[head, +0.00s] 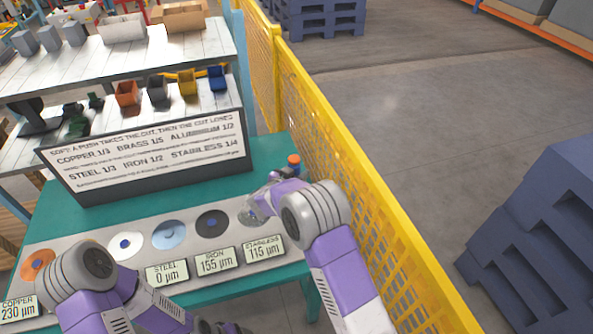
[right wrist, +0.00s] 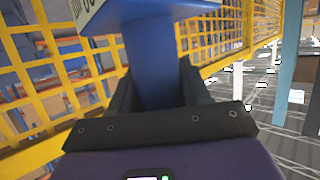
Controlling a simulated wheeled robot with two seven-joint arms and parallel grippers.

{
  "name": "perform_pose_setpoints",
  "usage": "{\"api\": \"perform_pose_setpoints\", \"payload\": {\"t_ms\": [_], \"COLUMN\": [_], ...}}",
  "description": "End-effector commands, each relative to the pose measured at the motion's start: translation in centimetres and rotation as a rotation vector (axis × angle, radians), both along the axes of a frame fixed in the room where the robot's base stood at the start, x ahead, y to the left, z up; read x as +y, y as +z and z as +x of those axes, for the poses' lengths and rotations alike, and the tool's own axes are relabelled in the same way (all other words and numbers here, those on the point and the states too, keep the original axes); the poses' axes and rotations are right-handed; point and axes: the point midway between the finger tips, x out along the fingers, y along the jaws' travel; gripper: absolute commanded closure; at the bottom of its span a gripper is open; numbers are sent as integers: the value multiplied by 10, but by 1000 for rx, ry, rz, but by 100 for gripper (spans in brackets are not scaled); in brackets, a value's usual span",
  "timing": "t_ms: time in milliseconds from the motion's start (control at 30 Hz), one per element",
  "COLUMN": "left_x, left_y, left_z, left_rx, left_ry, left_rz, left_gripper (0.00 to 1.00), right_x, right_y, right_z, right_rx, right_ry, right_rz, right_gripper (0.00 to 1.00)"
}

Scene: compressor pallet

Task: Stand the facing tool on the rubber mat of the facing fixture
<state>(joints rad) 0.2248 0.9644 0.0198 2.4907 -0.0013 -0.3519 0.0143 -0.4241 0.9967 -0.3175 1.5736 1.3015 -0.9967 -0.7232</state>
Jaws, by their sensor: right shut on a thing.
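In the right wrist view my right gripper (right wrist: 157,100) is shut on a blue tool (right wrist: 152,60), which I take to be the facing tool. It has a narrow blue body, a wider blue head and a white label partly cut off by the frame edge. In the head view my right gripper (head: 264,197) is over the far right part of the bench, by the stainless disc; I cannot make out the held tool there. My left gripper (head: 222,327) is at the bottom edge, mostly cut off, its jaws unclear. I cannot identify the facing fixture's rubber mat.
On the green bench (head: 120,212), a grey strip holds several discs, including a copper one (head: 38,264) and a dark one (head: 213,224), with number plates in front. A text board (head: 150,155) stands behind. An orange-topped item (head: 294,161) is near the yellow fence (head: 345,180).

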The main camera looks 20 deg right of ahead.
Motion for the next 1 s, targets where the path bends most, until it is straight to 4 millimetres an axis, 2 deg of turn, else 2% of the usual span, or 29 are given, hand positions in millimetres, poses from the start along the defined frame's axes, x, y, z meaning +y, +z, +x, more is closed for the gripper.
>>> {"api": "perform_pose_setpoints", "payload": {"t_ms": [233,667,700,867,1000], "left_x": [0,0,0,0,0], "left_y": [-8,-9,-9,-8,-8], "left_z": [0,0,0,0,0], "left_rx": [0,0,0,0,0], "left_ry": [0,0,0,0,0], "left_rz": [0,0,0,0,0], "left_gripper": [28,28,28,28,28], "right_x": [-1,-1,0,0,0], "right_y": [-28,-32,-36,-36,-36], "right_z": [1,1,0,0,0], "right_rx": [-4,-6,2,2,2], "right_ry": [0,-1,1,1,1], "right_rz": [-4,-3,-1,-1,-1], "right_gripper": [100,100,51,28,28]}}
